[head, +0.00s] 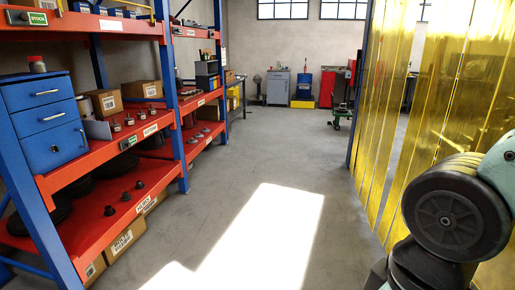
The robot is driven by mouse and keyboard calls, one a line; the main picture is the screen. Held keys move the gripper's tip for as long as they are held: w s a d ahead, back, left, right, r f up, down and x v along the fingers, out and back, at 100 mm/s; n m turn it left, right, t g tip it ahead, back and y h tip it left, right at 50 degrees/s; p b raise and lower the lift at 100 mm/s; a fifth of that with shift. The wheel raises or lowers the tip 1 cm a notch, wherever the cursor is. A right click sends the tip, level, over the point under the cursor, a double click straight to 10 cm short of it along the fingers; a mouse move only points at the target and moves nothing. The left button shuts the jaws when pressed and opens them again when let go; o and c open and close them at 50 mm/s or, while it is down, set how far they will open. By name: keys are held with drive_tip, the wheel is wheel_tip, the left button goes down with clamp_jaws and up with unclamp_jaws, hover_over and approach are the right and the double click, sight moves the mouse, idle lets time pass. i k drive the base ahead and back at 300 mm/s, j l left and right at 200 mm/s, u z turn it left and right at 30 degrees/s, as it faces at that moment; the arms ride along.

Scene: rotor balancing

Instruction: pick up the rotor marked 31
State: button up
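No rotor with a readable 31 shows in the head view. Several small dark parts, possibly rotors (129,120), stand in a row on the middle shelf (60,178) of the near rack at left. More dark round parts (109,210) lie on the lower shelf (88,250). Any numbers on them are too small to read. My gripper is out of view; only a rounded part of my arm shows at the lower right, well apart from the racks.
A blue drawer cabinet (46,118) and cardboard boxes (106,102) crowd the near rack. Yellow strip curtains (390,110) hang at right. The grey floor (215,185) between is clear. A grey cabinet (278,87) and red cabinet (327,87) stand at the back.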

sight(115, 127)
drive_tip(key=i, duration=5.9)
drive_tip(key=i+u, duration=0.25)
drive_tip(key=i, duration=0.3)
drive_tip(key=i+l+u, duration=0.1)
drive_tip(key=i+u, duration=0.15)
drive_tip(key=i, duration=0.3)
drive_tip(key=i+l+u, duration=0.2)
drive_tip(key=i, duration=0.35)
drive_tip(key=i+l+u, duration=0.55)
drive_tip(key=i+u, duration=0.1)
drive_tip(key=u, duration=2.6)
